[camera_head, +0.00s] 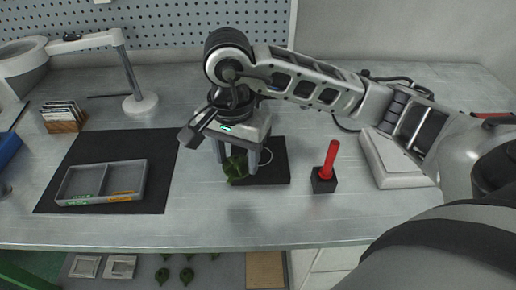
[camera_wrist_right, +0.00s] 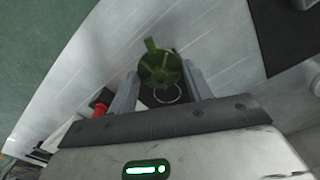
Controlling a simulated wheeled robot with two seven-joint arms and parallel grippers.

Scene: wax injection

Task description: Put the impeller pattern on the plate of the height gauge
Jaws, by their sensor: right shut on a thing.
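The green impeller pattern (camera_head: 236,167) is between the fingers of my right gripper (camera_head: 245,164), which points down and is shut on it. In the right wrist view the finned green pattern (camera_wrist_right: 160,68) shows between the two grey fingers (camera_wrist_right: 162,88). A black square plate (camera_head: 278,166) with a thin pale ring mark lies on the table, behind and to the right of the pattern. I take it for the gauge's plate; the gripper hides part of it. Whether the pattern touches anything below cannot be told. My left gripper is not in view.
A red-handled tool in a black block (camera_head: 324,182) stands right of the plate. A grey divided tray (camera_head: 101,183) lies on a black mat (camera_head: 165,150) at left. A white lamp (camera_head: 140,104) stands behind. Several green patterns lie below the table's front edge.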

